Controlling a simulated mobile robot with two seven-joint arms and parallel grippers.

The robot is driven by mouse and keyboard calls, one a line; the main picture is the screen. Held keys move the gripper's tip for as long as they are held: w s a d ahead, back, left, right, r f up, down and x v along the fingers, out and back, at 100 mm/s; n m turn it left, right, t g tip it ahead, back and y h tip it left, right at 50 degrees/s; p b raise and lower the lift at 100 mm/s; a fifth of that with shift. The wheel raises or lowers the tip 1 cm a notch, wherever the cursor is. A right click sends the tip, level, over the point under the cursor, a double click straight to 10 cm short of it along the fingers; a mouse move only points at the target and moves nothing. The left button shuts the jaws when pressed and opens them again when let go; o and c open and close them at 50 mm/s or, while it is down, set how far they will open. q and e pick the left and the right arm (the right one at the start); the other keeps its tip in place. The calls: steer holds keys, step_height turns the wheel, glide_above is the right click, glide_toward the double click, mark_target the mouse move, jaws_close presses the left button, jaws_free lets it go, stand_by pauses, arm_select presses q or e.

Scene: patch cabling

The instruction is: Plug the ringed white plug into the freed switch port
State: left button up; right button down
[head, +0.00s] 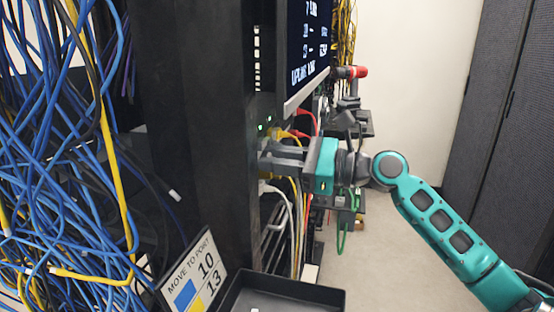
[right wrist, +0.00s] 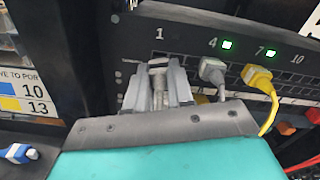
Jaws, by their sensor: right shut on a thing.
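My right gripper (head: 264,155) reaches from the right to the front of the switch, beside the dark rack post. In the right wrist view its fingers (right wrist: 158,84) are shut on a pale grey-white plug (right wrist: 158,68), at the port row below the number 1. I cannot tell whether the plug is in a port or just in front of one, and no ring on it can be made out. The switch panel (right wrist: 190,30) has lit green lights by 4 and 7. A grey-white plug (right wrist: 212,70) sits below 4 and a yellow plug (right wrist: 258,78) below 7. My left gripper is not in view.
A card reading "MOVE TO PORT 10, 13" (head: 193,272) stands beside a black tray (head: 290,288). A blue plug (right wrist: 20,152) shows at lower left in the wrist view. Blue cables (head: 60,170) crowd the left. A monitor (head: 303,50) hangs above the gripper. Floor at right is clear.

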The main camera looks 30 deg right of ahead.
steer(key=shift+w+a+r, duration=0.15)
steer(key=shift+a+r, duration=0.05)
steer(key=shift+r, duration=0.1)
stand_by(1.1)
steer(key=shift+d, duration=0.1)
steer(key=shift+v, duration=1.85)
steer(key=shift+f, duration=0.1)
steer(key=s+d+m+b, duration=0.1)
steer(key=m, duration=0.1)
steer(key=s+d+m+b, duration=0.1)
steer(key=s, duration=0.1)
steer(key=shift+s+d+m, duration=0.15)
steer(key=shift+d+m, duration=0.15)
steer(key=shift+m, duration=0.1)
